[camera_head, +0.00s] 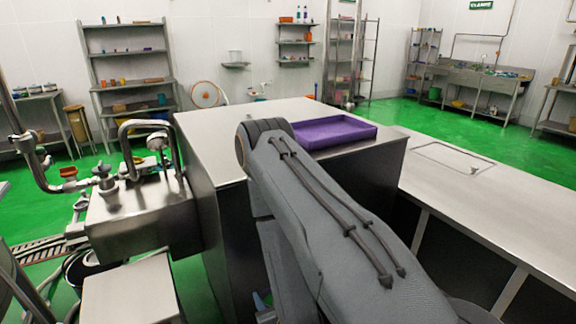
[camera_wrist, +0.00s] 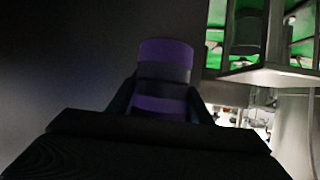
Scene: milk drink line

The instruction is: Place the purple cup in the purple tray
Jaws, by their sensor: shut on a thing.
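The purple tray (camera_head: 334,133) lies on the steel counter in the head view, behind my arm's upper bend. Its inside looks empty where it shows. The purple cup (camera_wrist: 165,52) is in the wrist view, with a dark band across its middle. My gripper (camera_wrist: 163,92) is shut on the cup, one finger on each side of it. The head view does not show my gripper or the cup; my grey arm covers the middle of that view. How the cup stands relative to the tray cannot be told from the wrist view.
The steel counter (camera_head: 270,113) is bare left of and behind the tray. A long steel bench (camera_head: 480,200) runs along the right. A steel machine with bent pipes (camera_head: 140,205) stands at the left. Shelves (camera_head: 130,70) line the back wall.

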